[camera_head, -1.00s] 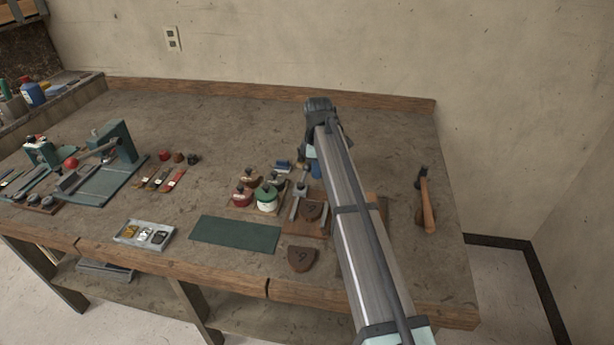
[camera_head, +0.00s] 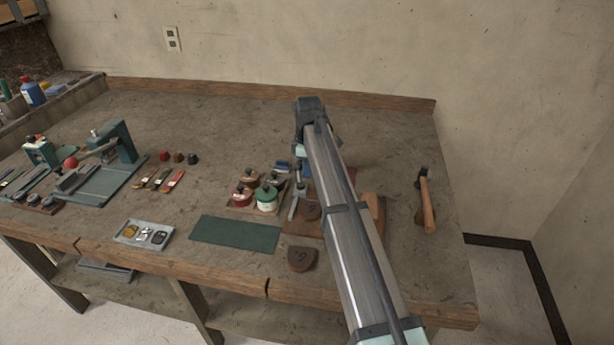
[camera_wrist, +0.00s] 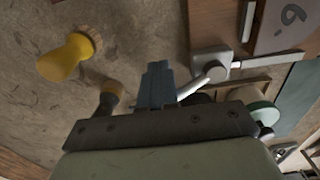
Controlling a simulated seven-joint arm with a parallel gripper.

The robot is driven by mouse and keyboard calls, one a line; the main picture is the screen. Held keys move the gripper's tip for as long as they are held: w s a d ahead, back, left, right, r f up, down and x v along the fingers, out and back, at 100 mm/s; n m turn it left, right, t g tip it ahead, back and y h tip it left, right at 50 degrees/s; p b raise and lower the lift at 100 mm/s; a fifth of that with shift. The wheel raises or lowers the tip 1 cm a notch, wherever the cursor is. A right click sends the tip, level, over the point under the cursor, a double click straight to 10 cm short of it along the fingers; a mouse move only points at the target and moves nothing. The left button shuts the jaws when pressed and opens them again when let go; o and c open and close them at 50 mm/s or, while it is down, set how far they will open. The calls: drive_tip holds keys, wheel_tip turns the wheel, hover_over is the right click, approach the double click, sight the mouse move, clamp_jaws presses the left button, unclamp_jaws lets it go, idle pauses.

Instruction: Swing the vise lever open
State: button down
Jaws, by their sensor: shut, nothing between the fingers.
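The small grey metal vise (camera_head: 294,208) stands at the left of a wooden board, partly hidden by my arm in the head view. In the wrist view its pale block (camera_wrist: 212,61) sits on the board edge, and a light metal lever (camera_wrist: 193,87) slants from it towards my fingers. My gripper (camera_wrist: 157,70) is shut, with blue fingers pressed together and nothing between them. The fingertips are just left of the lever's near end in the wrist view. I cannot tell whether they touch it.
A green-topped jar (camera_head: 266,198) stands left of the vise. A yellow-handled tool (camera_wrist: 66,58) and a tan-handled tool (camera_wrist: 111,96) are near my fingers. A hammer (camera_head: 428,205) lies at right. A green mat (camera_head: 235,233) lies front left.

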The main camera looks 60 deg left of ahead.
drive_tip(key=shift+s, duration=0.15)
drive_tip(key=shift+s+a, duration=0.35)
drive_tip(key=shift+s, duration=0.55)
drive_tip(key=shift+d, duration=0.1)
drive_tip(key=shift+w+d, duration=0.3)
drive_tip(key=shift+w, duration=0.1)
idle(0.4)
wheel_tip(320, 180, up, 6)
idle(0.9)
drive_tip(key=shift+w, duration=0.1)
